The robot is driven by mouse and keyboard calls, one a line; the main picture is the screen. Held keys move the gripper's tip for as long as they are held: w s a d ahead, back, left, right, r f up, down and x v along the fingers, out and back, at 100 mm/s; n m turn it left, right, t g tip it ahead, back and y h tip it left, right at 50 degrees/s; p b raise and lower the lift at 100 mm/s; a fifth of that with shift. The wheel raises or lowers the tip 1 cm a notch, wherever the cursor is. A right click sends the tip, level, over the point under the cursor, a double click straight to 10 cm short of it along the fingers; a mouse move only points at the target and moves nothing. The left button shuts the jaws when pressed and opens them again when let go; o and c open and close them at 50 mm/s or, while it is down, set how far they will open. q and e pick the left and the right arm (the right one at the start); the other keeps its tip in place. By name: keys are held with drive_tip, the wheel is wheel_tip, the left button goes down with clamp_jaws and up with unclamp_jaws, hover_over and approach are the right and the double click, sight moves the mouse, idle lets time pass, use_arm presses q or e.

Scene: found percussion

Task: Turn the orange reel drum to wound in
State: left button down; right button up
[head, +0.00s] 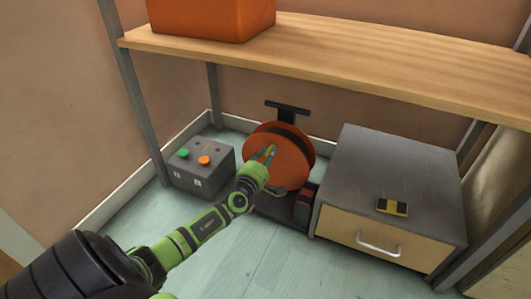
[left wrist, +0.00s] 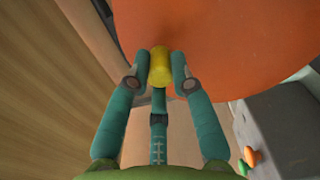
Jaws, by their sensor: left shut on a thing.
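The orange reel drum (head: 282,163) stands on the floor under the wooden shelf, with its round face toward me and a dark stand behind it. In the left wrist view the drum (left wrist: 240,50) fills the upper part. My left gripper (head: 267,154) is at the drum's face. In the left wrist view its two teal fingers (left wrist: 159,72) are shut on a yellow handle (left wrist: 159,66) that sticks out from the face near the drum's edge. The far end of the handle, where it meets the drum, is partly hidden. My right gripper is not in view.
A grey box (head: 203,168) with a green and an orange button stands left of the drum. A grey cabinet (head: 388,180) with a drawer stands close on the right, a yellow-and-black block (head: 391,206) on top. The shelf (head: 350,58) overhangs, carrying an orange bin (head: 212,18).

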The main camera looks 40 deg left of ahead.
use_arm(q)
drive_tip(key=shift+w+r, duration=0.1)
drive_tip(key=shift+r, duration=0.05)
drive_tip(key=c, duration=1.5)
unclamp_jaws()
drive_tip(key=shift+o, duration=0.7)
drive_tip(key=v, duration=1.2)
drive_tip(key=shift+d, duration=0.1)
